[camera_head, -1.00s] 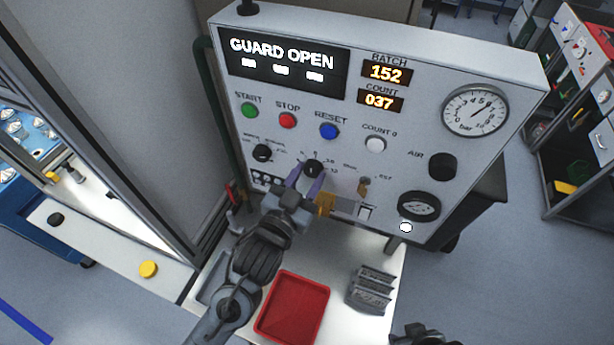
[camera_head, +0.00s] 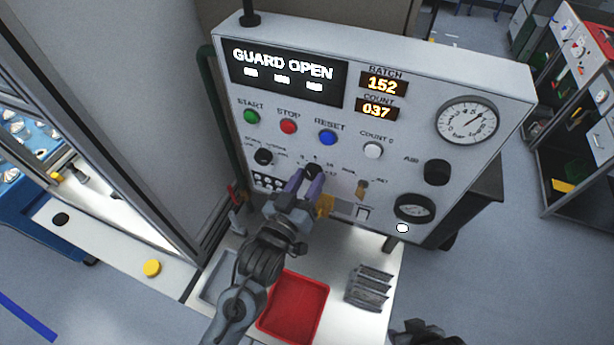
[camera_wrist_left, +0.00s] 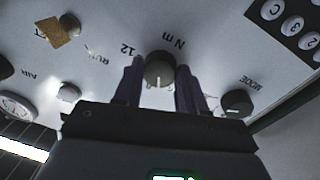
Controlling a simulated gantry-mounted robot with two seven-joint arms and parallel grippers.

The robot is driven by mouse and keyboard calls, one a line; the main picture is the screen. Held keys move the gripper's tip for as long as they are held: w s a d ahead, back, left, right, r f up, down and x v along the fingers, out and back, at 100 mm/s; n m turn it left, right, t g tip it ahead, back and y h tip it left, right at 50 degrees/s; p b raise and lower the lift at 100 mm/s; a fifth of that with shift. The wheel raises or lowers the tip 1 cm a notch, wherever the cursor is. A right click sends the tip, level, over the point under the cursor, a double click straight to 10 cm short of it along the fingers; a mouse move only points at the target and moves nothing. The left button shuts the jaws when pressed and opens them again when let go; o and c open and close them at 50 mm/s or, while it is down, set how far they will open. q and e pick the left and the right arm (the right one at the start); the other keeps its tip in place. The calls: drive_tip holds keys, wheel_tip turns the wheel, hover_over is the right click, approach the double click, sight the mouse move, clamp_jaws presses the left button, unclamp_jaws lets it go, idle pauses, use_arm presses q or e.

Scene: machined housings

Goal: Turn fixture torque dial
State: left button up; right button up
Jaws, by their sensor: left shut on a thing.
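The torque dial (camera_head: 313,172) is a dark round knob on the front of the grey control panel (camera_head: 420,85), below the reset button. My left gripper (camera_head: 306,181) is shut on it, one purple-grey finger on each side. In the left wrist view the dial (camera_wrist_left: 159,70) sits between the fingers (camera_wrist_left: 160,86), with a pale pointer mark on it. "N m" and "12" are printed near it; the other scale numbers are partly hidden.
A mode knob (camera_head: 264,157) is left of the dial, and a brass key tag (camera_head: 325,205) hangs close by on the right. Above are green, red, blue and white buttons. A red tray (camera_head: 297,306) and grey blocks (camera_head: 369,288) lie on the shelf below.

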use_arm(q)
drive_tip(key=shift+n+p, duration=0.7)
drive_tip(key=shift+n, duration=1.4)
drive_tip(key=o, duration=1.1)
drive_tip(key=shift+c, duration=0.2)
drive_tip(key=shift+s+a+f, duration=0.1)
drive_tip(key=shift+s+a, duration=0.05)
drive_tip(key=shift+s, duration=0.3)
drive_tip(key=b+v, duration=0.2)
drive_tip(key=v, duration=0.8)
